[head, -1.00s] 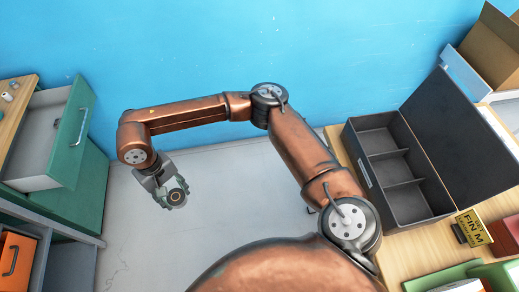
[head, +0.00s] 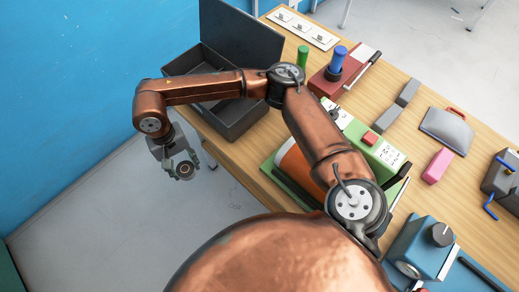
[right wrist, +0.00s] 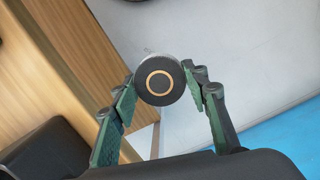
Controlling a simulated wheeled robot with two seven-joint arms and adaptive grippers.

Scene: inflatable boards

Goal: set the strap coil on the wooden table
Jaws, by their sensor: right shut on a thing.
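The strap coil (right wrist: 159,80) is a dark round disc with a tan ring on its face, held between the green-padded fingers of my right gripper (right wrist: 160,88) in the right wrist view. In the head view, my right gripper (head: 182,166) hangs over the grey floor, left of the wooden table (head: 241,163), with the coil (head: 185,171) small and dark at its tip. The gripper is shut on the coil and apart from the table. My left gripper does not show.
A black divided case (head: 240,117) with its lid up stands at the table's far left corner. Red and green devices (head: 335,82) and a blue machine (head: 420,248) crowd the table. A grey pouch (head: 446,130) and a pink block (head: 437,166) lie to the right, with bare wood between.

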